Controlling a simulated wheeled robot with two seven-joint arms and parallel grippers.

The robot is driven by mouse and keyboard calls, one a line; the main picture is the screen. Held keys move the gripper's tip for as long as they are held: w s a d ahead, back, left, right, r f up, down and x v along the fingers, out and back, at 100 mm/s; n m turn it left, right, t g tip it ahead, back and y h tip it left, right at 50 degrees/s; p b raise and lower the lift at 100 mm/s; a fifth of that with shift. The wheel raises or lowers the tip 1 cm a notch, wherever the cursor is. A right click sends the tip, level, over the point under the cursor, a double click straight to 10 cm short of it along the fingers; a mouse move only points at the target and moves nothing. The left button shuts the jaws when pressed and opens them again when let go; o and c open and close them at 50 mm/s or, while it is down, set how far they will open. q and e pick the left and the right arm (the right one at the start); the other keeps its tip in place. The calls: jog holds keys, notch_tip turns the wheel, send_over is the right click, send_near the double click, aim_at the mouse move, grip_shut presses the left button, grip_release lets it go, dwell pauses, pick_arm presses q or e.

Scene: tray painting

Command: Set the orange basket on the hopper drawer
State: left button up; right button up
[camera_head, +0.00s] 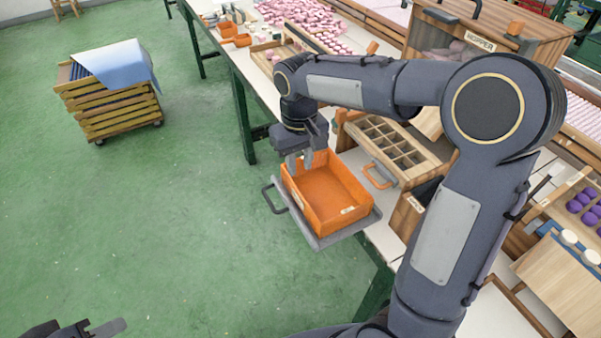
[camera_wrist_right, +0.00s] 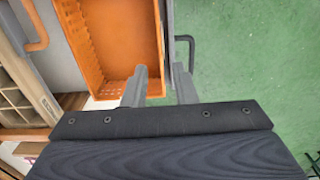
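The orange basket (camera_head: 325,195) is empty and sits upright on a flat grey drawer (camera_head: 352,226) with a dark handle, which juts out past the table's front edge. My right gripper (camera_head: 299,165) is down at the basket's far left wall. In the right wrist view its two fingers (camera_wrist_right: 160,75) stand apart, one on the inner side of the basket wall (camera_wrist_right: 158,30) and one outside, with a gap showing. The drawer's handle also shows in that view (camera_wrist_right: 188,40). Of my left gripper (camera_head: 100,328), only a part shows at the bottom left.
A wooden box labelled HOPPER (camera_head: 480,42) stands at the back right. A wooden divided tray (camera_head: 395,150) with an orange handle lies beside the basket. Smaller orange baskets (camera_head: 228,30) are farther back. A slatted cart (camera_head: 110,105) stands on the open green floor at left.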

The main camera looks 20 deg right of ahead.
jog(key=s+m+t+y, duration=0.2)
jog(key=s+t, duration=0.3)
jog(key=s, duration=1.6)
jog(key=shift+s+r+m+t+y, duration=0.3)
jog(key=shift+r+y, duration=0.15)
jog(key=shift+y, duration=0.45)
jog(key=shift+r, duration=0.1)
notch_tip(320, 180, up, 3)
jog(key=p, duration=0.3)
